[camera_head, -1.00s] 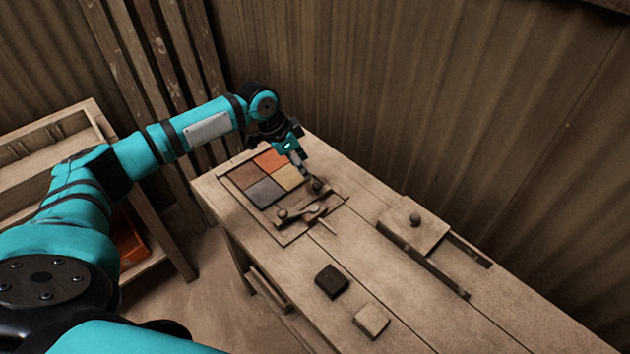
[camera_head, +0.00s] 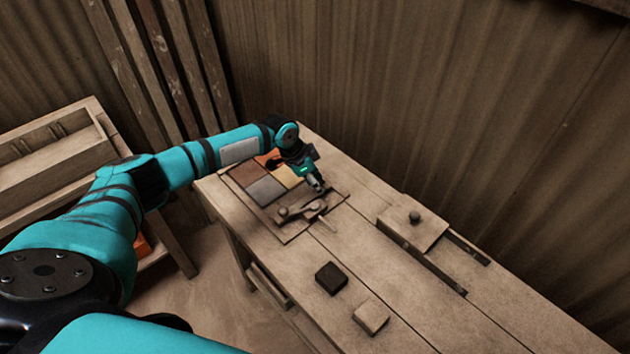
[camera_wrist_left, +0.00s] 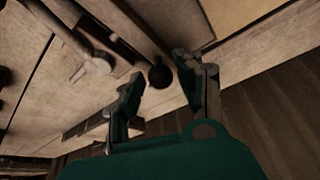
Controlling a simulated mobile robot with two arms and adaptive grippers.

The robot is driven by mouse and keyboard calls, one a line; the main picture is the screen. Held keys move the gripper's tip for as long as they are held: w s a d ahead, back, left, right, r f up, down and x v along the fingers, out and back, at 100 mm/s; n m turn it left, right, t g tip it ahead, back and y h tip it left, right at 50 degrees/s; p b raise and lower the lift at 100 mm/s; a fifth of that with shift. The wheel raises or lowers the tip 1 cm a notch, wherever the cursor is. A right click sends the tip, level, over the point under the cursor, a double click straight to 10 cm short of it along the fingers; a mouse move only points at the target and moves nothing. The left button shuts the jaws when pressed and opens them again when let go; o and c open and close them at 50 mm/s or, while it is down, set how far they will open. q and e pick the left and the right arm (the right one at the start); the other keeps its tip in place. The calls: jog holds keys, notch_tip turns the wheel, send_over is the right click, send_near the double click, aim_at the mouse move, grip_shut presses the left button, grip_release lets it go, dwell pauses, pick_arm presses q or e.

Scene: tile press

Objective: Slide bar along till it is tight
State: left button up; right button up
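The wooden bar (camera_head: 300,212) lies across the shallow frame (camera_head: 292,238) on the bench, beside the coloured tiles (camera_head: 264,190). One round knob (camera_head: 283,211) shows at its near end. My left gripper (camera_head: 319,189) is at the bar's far end and covers the knob there in the head view. In the left wrist view the gripper's two fingers (camera_wrist_left: 160,92) are apart. A dark round knob (camera_wrist_left: 160,76) shows in the gap near the fingertips; I cannot tell whether they touch it. My right gripper is not in view.
A small handle (camera_head: 326,224) sticks out beside the bar. A dark block (camera_head: 331,278) and a pale block (camera_head: 371,317) lie on the bench front. A knobbed wooden plate (camera_head: 413,226) sits by a rail to the right. Corrugated walls stand behind the bench.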

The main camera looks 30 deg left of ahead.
pick_arm(q)
grip_shut()
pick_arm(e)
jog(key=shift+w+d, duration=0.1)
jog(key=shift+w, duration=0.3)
pick_arm(q)
jog(key=shift+a, duration=0.1)
jog(key=a+b, duration=0.1)
jog(key=w+a, duration=0.1)
jog(key=a, duration=0.1)
jog(key=a+b, duration=0.1)
jog(key=shift+w+a+f+b, duration=0.1)
jog(key=shift+w+a+b, duration=0.2)
jog(key=shift+w+a, duration=0.15)
jog(key=shift+a, duration=0.05)
jog(key=shift+o, duration=1.7)
grip_release()
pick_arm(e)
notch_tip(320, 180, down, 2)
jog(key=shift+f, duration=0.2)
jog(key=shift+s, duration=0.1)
pick_arm(q)
jog(key=v, duration=1.2)
